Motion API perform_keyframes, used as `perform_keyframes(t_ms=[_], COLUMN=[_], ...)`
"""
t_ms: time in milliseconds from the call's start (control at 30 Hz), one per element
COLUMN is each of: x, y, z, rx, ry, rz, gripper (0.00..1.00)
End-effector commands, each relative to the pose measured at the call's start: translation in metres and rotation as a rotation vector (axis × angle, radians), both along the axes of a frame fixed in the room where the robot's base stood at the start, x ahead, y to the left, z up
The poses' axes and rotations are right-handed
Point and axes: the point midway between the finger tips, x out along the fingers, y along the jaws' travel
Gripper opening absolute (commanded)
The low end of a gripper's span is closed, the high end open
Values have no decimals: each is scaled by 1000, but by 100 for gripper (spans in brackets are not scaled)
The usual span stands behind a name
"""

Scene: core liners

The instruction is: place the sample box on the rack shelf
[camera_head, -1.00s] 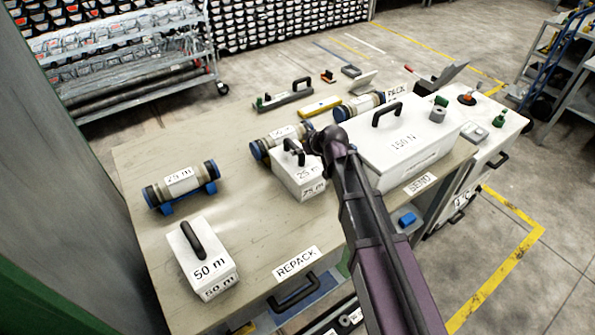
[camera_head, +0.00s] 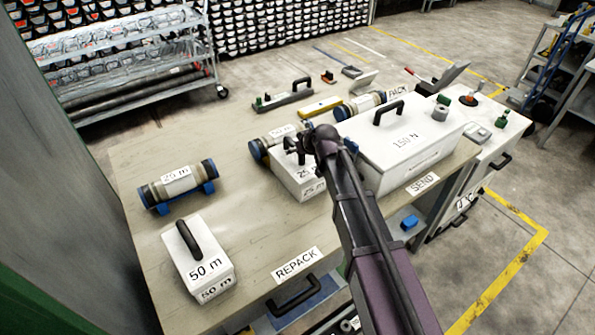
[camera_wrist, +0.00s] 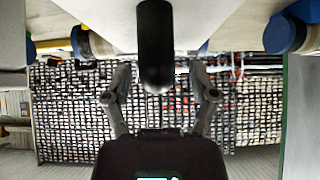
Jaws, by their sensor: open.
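A white box marked 25 m (camera_head: 307,188) with a black handle stands on the bench, just left of my arm. My gripper (camera_head: 300,150) is at its handle, partly hiding it. In the wrist view the black handle (camera_wrist: 155,40) lies between the two spread fingers of my gripper (camera_wrist: 160,72); I cannot tell whether they touch it. A white box marked 50 m (camera_head: 206,272) stands at the bench's front left. A larger white box marked 150 N (camera_head: 407,145) stands right of my gripper. The pictures do not show which one is the sample box. A wheeled rack (camera_head: 130,62) with shelves stands at the back left.
Core liners with blue ends lie on the bench, one at the left (camera_head: 178,183), one behind the 25 m box (camera_head: 283,134) and one further back (camera_head: 362,104). The bench (camera_head: 245,235) is clear between the 50 m and 25 m boxes. A blue hand truck (camera_head: 560,55) is at the far right.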

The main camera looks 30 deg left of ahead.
Motion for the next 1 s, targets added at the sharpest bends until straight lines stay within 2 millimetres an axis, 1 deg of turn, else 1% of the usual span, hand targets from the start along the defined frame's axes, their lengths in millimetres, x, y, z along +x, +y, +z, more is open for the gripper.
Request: perform_keyframes(t_ms=[367,400,467,500,567,600,633,1000], x=[0,0,0,0,0,0,0,0], y=[0,0,0,0,0,0,0,1], z=[0,0,0,0,0,0,0,1], rx=[0,0,0,0,0,0,0,2], ry=[0,0,0,0,0,1,1,0], rz=[0,0,0,0,0,1,1,1], gripper=[74,62,45,33,15,3,0,0])
